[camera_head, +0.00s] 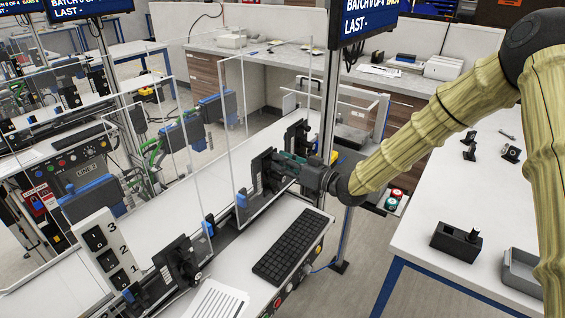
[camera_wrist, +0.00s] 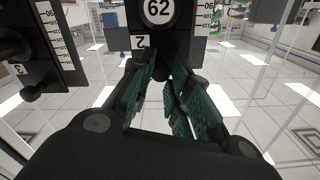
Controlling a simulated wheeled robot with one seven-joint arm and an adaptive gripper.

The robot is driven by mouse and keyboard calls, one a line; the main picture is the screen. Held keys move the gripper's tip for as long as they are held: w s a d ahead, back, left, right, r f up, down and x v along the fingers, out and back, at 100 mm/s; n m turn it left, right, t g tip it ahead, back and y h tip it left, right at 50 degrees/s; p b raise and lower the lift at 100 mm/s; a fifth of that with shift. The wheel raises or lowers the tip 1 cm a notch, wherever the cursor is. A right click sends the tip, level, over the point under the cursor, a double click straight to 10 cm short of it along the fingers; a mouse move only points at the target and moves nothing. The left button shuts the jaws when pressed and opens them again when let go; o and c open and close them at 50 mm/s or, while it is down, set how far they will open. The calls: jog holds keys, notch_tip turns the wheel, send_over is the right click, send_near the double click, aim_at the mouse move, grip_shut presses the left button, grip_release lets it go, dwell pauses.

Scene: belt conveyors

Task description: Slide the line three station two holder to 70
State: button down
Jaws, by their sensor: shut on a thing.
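The station two holder (camera_wrist: 185,22) is a black block with a white "2" label and a round dial reading 62 (camera_wrist: 157,10) in the wrist view. A white scale runs along its right side. My gripper (camera_wrist: 163,78), with teal ribbed fingers, is shut on the holder's black knob (camera_wrist: 163,66), which is partly hidden between the fingers. In the head view my gripper (camera_head: 285,167) reaches from the right to the black holder (camera_head: 262,172) on the rail beside the belt.
Another black holder labelled 3 (camera_wrist: 50,60) is at left in the wrist view. Clear panels (camera_head: 230,110) stand along the belt. A keyboard (camera_head: 290,246) lies in front, and a black holder (camera_head: 180,262) stands nearer. A white table (camera_head: 430,225) is at right.

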jog(key=shift+f+b, duration=1)
jog(key=shift+f, duration=0.2)
jog(key=shift+r, duration=0.1)
jog(key=c, duration=1.3)
grip_release()
jog(key=shift+c, duration=0.2)
jog(key=v, duration=1.2)
jog(key=shift+w, duration=0.15)
